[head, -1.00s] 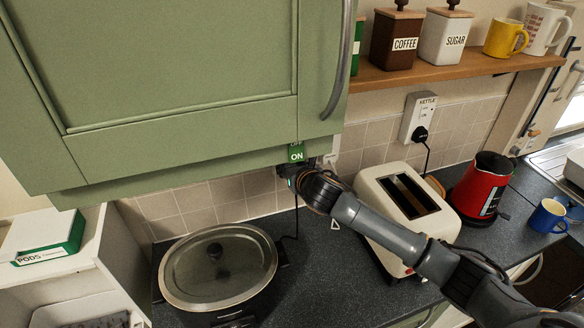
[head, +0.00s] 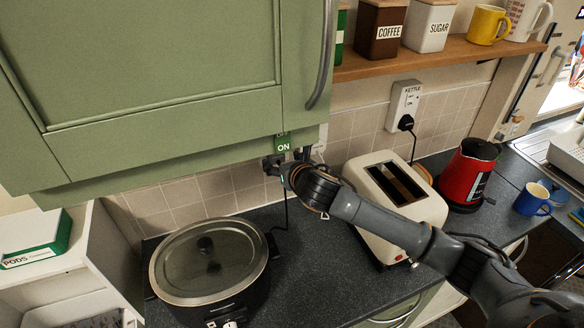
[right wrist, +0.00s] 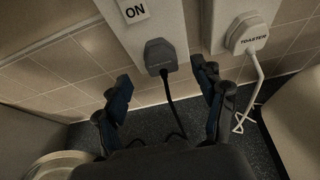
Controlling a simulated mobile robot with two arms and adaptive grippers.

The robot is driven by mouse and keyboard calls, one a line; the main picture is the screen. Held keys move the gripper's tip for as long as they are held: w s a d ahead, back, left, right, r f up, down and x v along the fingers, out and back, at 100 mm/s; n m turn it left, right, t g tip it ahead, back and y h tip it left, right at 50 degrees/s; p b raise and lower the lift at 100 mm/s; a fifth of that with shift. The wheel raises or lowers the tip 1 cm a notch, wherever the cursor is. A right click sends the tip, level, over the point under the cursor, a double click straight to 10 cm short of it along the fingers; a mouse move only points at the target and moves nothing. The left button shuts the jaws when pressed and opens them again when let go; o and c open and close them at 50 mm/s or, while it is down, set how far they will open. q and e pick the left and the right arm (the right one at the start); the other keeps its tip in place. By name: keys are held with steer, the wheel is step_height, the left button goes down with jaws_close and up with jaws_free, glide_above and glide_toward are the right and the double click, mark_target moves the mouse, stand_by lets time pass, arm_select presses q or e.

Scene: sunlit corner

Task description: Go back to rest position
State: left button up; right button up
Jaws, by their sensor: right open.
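My right gripper (head: 280,163) is at the wall under the green cabinet, just below a green ON label (head: 283,146). In the right wrist view its two fingers (right wrist: 161,78) are spread apart with nothing held between them. Whether a finger touches the plug I cannot tell. My right arm reaches in from the lower right, in front of the cream toaster (head: 397,190). My left gripper is not in view.
The green cabinet (head: 150,75) overhangs the counter close above my gripper. A slow cooker (head: 210,262) stands on the left, a red kettle (head: 469,175) and blue mug (head: 533,199) on the right. A white toaster plug (right wrist: 246,33) is beside my right finger.

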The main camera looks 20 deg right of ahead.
steer(key=v, duration=0.8)
steer(key=s+a+f+m+g, duration=0.4)
steer(key=s+f+m, duration=0.7)
steer(key=s+m, duration=0.45)
steer(key=s+d+f+m+g, duration=0.2)
steer(key=s+f+m+g, duration=0.15)
steer(key=s+m, duration=0.5)
steer(key=s+d+f+m+g, duration=0.2)
steer(key=s+f+m, duration=0.2)
steer(key=s+m, duration=0.5)
step_height(320, 180, down, 35)
steer(key=s+m+g+b, duration=0.1)
steer(key=g+b, duration=0.1)
steer(key=b, duration=0.6)
steer(key=s+d+f+b, duration=0.1)
steer(key=s+f+b, duration=0.2)
steer(key=s+f, duration=0.5)
steer(key=s+d+f+b, duration=0.2)
steer(key=s+f, duration=0.6)
steer(key=f, duration=0.5)
steer(key=shift+s+f+g+b, duration=0.35)
steer(key=shift+g+b, duration=0.1)
steer(key=shift+b, duration=0.15)
steer(key=shift+d, duration=0.15)
